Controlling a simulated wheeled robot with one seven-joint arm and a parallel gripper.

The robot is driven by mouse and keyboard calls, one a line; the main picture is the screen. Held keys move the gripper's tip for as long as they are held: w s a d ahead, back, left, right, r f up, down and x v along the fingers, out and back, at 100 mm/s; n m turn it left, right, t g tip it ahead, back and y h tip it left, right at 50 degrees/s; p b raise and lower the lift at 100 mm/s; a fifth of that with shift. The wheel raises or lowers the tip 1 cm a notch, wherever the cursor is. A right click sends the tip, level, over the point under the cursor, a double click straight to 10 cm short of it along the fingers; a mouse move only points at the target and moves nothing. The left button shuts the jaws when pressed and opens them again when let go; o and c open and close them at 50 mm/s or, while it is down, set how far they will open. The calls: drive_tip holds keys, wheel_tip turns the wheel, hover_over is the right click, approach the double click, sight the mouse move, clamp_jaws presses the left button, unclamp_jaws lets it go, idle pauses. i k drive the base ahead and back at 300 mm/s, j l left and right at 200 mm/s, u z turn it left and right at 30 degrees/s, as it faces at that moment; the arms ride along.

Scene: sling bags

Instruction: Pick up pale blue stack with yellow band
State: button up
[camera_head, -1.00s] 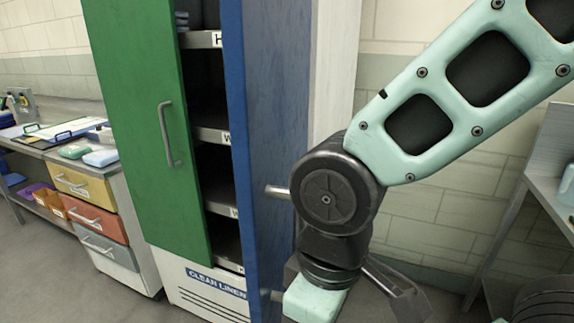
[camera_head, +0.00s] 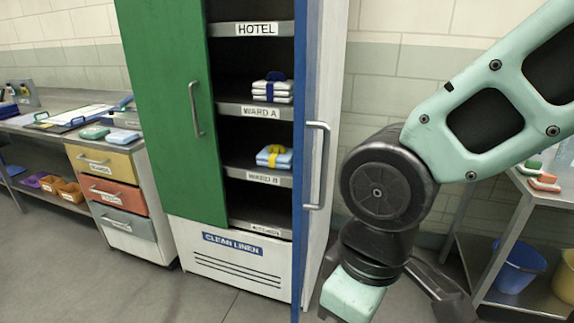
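The pale blue stack with a yellow band (camera_head: 274,156) lies on the cabinet shelf labelled WARD B, toward its right side. It is in plain view through the open doorway. My gripper (camera_head: 354,298) is low at the right, outside the cabinet and in front of the blue door's right side, well apart from the stack. Its fingertips are not clearly seen, so I cannot tell whether it is open or shut.
The green door (camera_head: 172,110) covers the cabinet's left part. The blue door (camera_head: 299,215) stands open, nearly edge-on, with a handle (camera_head: 318,165) on its right. A white stack with a dark blue band (camera_head: 272,90) is on the WARD A shelf. Drawers (camera_head: 118,195) stand left.

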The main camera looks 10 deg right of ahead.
sight(276, 156)
drive_tip(key=k+j+z, duration=0.1)
drive_tip(key=i+j+u, duration=0.2)
drive_tip(key=j+u, duration=0.25)
drive_tip(key=i+j+u, duration=0.25)
drive_tip(key=u, duration=0.15)
drive_tip(key=i+j+u, duration=0.25)
drive_tip(key=u, duration=0.2)
drive_tip(key=i+j+z, duration=0.1)
drive_tip(key=i+z, duration=0.15)
drive_tip(key=i+j+z, duration=0.25)
drive_tip(key=i, duration=0.15)
drive_tip(key=i+l+z, duration=0.1)
drive_tip(key=z, duration=0.3)
drive_tip(key=i+z, duration=0.6)
drive_tip(key=z, duration=0.15)
drive_tip(key=i+z, duration=0.2)
drive_tip(key=z, duration=0.15)
drive_tip(key=i+j+z, duration=0.15)
drive_tip(key=i+z, duration=0.15)
